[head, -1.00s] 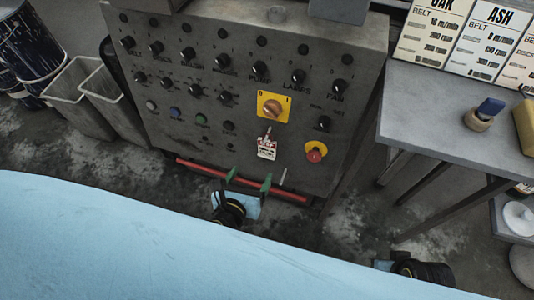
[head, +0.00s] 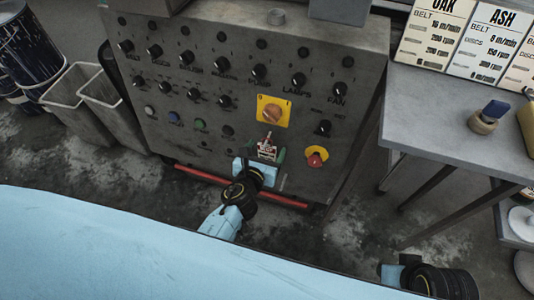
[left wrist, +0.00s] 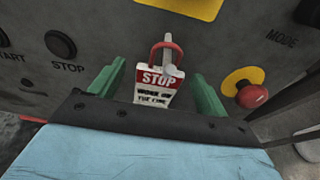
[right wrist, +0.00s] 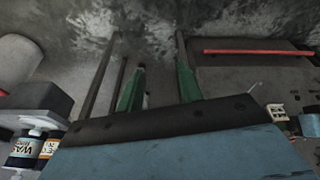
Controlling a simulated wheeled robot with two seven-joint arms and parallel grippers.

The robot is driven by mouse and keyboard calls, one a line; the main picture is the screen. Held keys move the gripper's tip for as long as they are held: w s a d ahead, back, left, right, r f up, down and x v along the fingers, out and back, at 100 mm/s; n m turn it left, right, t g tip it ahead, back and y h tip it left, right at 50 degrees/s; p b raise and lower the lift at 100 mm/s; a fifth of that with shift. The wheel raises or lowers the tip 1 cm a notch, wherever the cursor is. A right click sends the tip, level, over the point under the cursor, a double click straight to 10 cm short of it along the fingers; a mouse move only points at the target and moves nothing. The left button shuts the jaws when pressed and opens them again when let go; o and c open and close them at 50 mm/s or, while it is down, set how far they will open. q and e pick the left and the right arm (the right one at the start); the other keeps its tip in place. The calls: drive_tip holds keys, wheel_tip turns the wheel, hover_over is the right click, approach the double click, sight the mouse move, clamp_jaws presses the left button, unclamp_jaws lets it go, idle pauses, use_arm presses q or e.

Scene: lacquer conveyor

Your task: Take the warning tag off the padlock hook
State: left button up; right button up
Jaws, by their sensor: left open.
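The warning tag (head: 267,149) is white with a red STOP band and hangs from a hook on the grey control panel, below the yellow switch plate. In the left wrist view the tag (left wrist: 157,84) hangs by a red loop (left wrist: 158,47) over a grey hook (left wrist: 173,70). My left gripper (left wrist: 155,85) is open, with one green finger on each side of the tag and visible gaps between. My right gripper (right wrist: 160,85) is open and empty, low and away from the tag; its fingers are hidden in the head view.
A red emergency button (head: 316,156) on a yellow base sits right of the tag. Knobs (head: 259,72) cover the panel. A red bar (head: 240,188) runs along its bottom. A grey table (head: 440,100) stands at the right, grey bins (head: 90,100) at the left.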

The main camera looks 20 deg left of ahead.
use_arm(q)
drive_tip(key=shift+x, duration=0.95)
use_arm(e)
drive_tip(key=shift+s+a+r, duration=0.1)
drive_tip(key=shift+a+r, duration=0.1)
drive_tip(key=shift+r, duration=0.4)
use_arm(q)
drive_tip(key=shift+c, duration=0.2)
drive_tip(key=c, duration=1)
drive_tip(key=shift+r, duration=0.15)
